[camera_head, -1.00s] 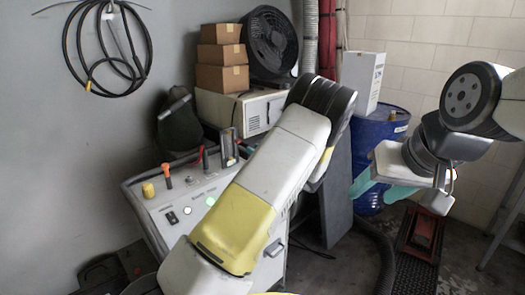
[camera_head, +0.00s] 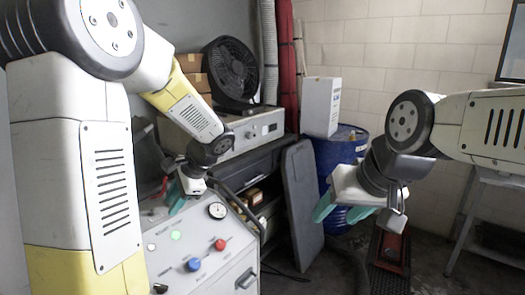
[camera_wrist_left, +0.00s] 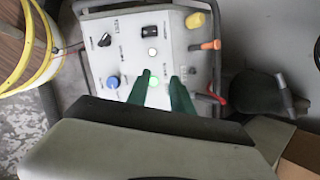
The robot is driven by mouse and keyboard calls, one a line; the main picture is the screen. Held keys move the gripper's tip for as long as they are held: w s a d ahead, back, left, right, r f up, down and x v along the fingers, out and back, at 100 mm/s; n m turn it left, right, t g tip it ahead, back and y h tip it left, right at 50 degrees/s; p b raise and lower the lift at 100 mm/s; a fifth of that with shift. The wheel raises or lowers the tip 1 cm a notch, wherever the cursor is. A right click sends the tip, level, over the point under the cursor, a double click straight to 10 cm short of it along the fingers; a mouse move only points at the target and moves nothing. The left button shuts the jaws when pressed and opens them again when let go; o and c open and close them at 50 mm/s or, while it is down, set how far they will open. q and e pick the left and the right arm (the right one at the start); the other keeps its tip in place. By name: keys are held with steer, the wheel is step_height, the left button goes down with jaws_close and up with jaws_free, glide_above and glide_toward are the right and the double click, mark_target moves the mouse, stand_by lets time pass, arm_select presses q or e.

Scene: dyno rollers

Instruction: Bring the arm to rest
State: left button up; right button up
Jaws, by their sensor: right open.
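My left arm (camera_head: 80,170) comes in from the left, bent high, its forearm reaching back over a grey control panel (camera_head: 215,262). My left gripper (camera_head: 178,201) has teal fingers pointing down above the panel's far left part. In the left wrist view its two fingers (camera_wrist_left: 161,92) are apart with nothing held between them. A lit green button (camera_wrist_left: 154,80) shows in the gap; whether the fingers touch the panel I cannot tell.
The panel carries a blue knob (camera_head: 193,264), a red knob (camera_head: 220,244) and a gauge (camera_head: 217,211). Behind are a black fan (camera_head: 231,70), cardboard boxes (camera_head: 190,64), the blue drum (camera_head: 335,156) and a white box (camera_head: 321,105). A metal stand (camera_head: 470,215) is at right.

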arm_select(q)
steer(key=s+d+r+n+t+h, duration=0.2)
steer(key=s+d+r+n+h, duration=0.2)
steer(key=s, duration=0.5)
steer(key=s+d+r+n+t+h, duration=0.2)
steer(key=s+d+r+n+h, duration=0.3)
steer(key=s, duration=0.3)
steer(key=shift+s+d+n, duration=0.35)
steer(key=shift+d+n, duration=0.25)
